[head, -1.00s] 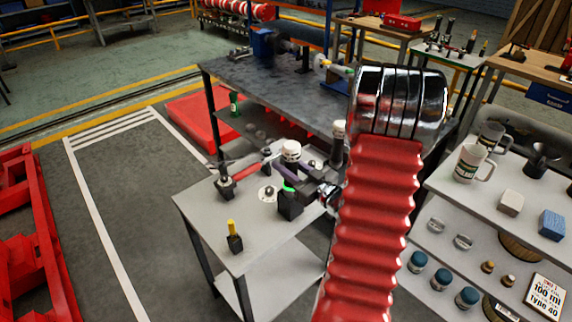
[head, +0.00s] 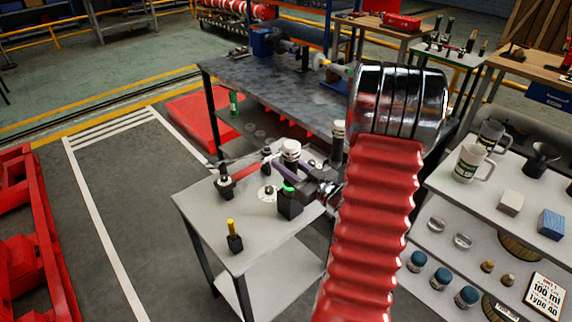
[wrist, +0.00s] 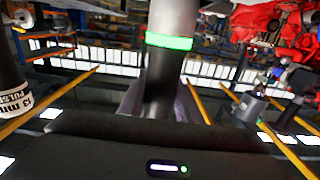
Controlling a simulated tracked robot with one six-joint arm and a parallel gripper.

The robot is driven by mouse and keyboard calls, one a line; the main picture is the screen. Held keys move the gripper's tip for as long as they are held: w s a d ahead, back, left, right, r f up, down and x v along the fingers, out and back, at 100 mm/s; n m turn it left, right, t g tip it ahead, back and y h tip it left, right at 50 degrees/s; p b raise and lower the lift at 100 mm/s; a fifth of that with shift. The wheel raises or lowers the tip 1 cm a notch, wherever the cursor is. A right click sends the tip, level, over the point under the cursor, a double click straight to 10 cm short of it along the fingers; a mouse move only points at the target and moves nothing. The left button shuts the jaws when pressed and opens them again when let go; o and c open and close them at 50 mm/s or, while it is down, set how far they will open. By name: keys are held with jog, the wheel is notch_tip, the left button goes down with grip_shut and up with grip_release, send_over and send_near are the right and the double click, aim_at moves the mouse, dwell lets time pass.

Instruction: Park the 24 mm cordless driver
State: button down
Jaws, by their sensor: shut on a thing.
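The driver (wrist: 172,22), with a grey body, a bright green band and a dark lower section, stands in the middle of the wrist view. My gripper (wrist: 160,108) is shut on its dark section, with a grey finger on either side. The driver's size marking does not show. In the head view my gripper is low over the grey table, and a black block with a green top (head: 290,205) shows beside it. My arm partly hides this area. Another tool, labelled 13 mm PULSE (wrist: 14,98), stands at the left of the wrist view.
On the grey table (head: 205,212) stand a yellow-handled tool (head: 233,240) in a dark holder, a white-topped dark tool (head: 291,150) and a flat white disc (head: 267,194). The table's front left is mostly clear. A shelf with mugs (head: 468,163) stands at right.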

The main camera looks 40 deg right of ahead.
jog(key=shift+f, duration=0.95)
dwell(0.6)
jog(key=c, duration=1.2)
grip_release()
jog(key=shift+f, duration=0.1)
jog(key=shift+s, duration=6.9)
